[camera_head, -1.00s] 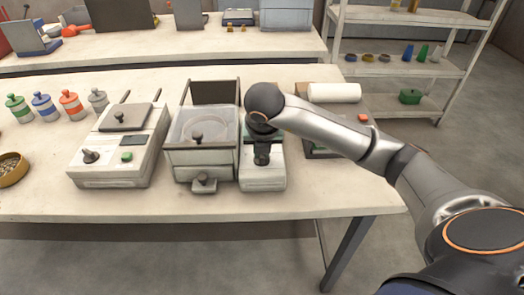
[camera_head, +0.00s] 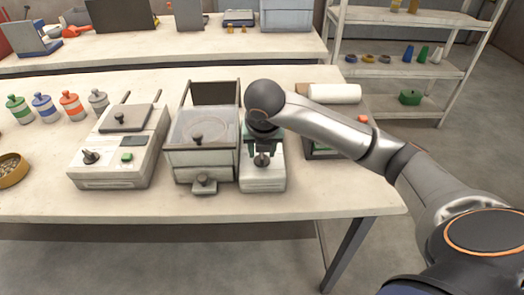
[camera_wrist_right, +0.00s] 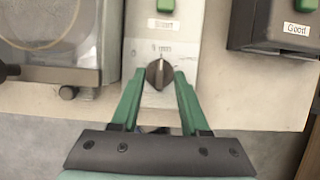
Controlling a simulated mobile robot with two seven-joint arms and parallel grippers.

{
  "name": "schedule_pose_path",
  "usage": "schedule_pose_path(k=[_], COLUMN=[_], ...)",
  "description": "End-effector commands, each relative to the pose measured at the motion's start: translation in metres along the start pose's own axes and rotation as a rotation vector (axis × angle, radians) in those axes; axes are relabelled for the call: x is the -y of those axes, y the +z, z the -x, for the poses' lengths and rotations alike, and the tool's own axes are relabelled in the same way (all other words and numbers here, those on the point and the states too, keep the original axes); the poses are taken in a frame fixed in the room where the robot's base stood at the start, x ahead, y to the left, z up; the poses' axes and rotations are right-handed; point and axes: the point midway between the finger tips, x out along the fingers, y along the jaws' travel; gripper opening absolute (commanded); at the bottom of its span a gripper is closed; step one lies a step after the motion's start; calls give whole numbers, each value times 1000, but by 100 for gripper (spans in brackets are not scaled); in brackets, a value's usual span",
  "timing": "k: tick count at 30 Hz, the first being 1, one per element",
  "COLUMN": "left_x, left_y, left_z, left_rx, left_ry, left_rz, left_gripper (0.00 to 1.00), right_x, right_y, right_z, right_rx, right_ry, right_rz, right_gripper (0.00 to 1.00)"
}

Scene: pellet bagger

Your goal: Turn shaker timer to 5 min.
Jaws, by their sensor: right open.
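The shaker timer is a dark round knob (camera_wrist_right: 159,74) on a pale panel (camera_wrist_right: 150,97), seen in the right wrist view. Its light mark points up, toward a small printed label ending in "min"; the number is too blurred to read surely. The knob also shows small in the head view (camera_head: 262,160), on the narrow white unit (camera_head: 263,181). My right gripper (camera_wrist_right: 159,77) is open, with one green finger on each side of the knob. A gap shows between each finger and the knob. The right gripper also shows in the head view (camera_head: 262,151). My left gripper is not in view.
A green button (camera_wrist_right: 166,6) sits above the knob on the same panel. A clear-lidded box (camera_head: 201,150) stands directly left of the unit. A dark bin (camera_wrist_right: 275,25) labelled "Good" stands on the right. The table's front strip (camera_head: 120,209) is clear.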

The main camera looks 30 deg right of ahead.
Motion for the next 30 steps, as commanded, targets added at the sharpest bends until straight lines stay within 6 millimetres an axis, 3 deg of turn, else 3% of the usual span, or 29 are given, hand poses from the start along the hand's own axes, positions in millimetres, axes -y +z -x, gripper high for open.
schedule_pose_path(k=[9, 13, 21, 30], left_x=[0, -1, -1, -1], left_y=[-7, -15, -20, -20], left_z=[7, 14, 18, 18], left_rx=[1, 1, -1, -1], left_ry=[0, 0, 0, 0], left_rz=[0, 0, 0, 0], left_gripper=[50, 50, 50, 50], right_x=[1, 1, 0, 0], right_y=[3, 3, 1, 0], right_z=[73, 95, 114, 115], right_rx=[8, 6, 2, 0], right_ry=[1, -1, 0, 0], right_rz=[1, 0, 0, 0], right_gripper=[45, 45, 45, 45])
